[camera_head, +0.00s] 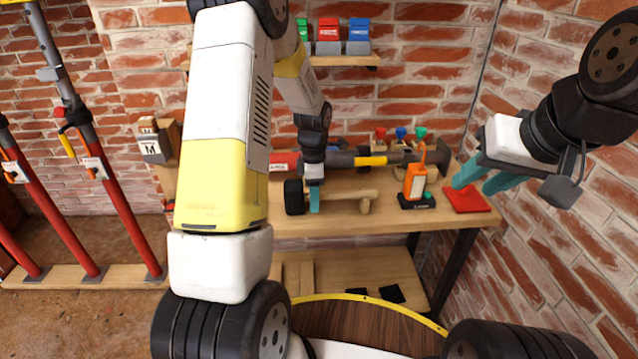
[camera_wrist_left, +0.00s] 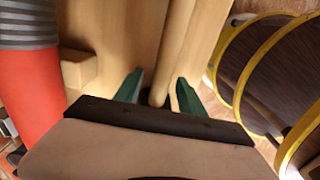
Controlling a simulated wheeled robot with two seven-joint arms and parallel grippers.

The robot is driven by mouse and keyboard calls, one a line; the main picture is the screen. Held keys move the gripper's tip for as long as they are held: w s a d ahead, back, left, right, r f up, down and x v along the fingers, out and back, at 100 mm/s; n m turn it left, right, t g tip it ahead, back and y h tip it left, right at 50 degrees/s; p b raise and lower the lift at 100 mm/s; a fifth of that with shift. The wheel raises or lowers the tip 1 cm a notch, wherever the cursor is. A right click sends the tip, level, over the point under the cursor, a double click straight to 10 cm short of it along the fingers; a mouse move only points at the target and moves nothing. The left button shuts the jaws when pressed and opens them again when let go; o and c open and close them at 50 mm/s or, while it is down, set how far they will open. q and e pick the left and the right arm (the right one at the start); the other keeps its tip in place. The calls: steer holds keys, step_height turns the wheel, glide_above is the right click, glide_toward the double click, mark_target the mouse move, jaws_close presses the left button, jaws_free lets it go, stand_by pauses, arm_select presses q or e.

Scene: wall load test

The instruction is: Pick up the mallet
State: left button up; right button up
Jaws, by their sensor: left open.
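The mallet has a black head (camera_head: 295,197) and a light wooden handle (camera_head: 345,194), and it lies on the wooden workbench (camera_head: 430,213). My left gripper (camera_head: 315,199) is open, its teal fingers pointing down at the handle just right of the head. In the left wrist view the handle (camera_wrist_left: 177,45) runs between the two spread fingers (camera_wrist_left: 160,92), with a gap on at least the right side. The head is mostly hidden there by the gripper body. My right gripper (camera_head: 481,183) hangs at the right near the brick wall, its two fingers apart and nothing between them.
A long red and black tool (camera_head: 345,159) lies behind the mallet. An orange device (camera_head: 415,180) and a red pad (camera_head: 466,199) are to its right. A small wooden block (camera_wrist_left: 80,69) stands near the handle. Red poles (camera_head: 115,200) stand at left; a yellow-rimmed round top (camera_head: 355,320) is in front.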

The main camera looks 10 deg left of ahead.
arm_select(q)
jaws_close()
steer(key=shift+r, duration=0.15)
stand_by(0.4)
steer(key=shift+r, duration=0.65)
step_height(320, 180, up, 2)
steer(key=shift+r, duration=0.15)
steer(key=s+a+r, duration=0.1)
steer(key=s+a, duration=0.3)
steer(key=s, duration=1.1)
steer(key=shift+s, duration=0.25)
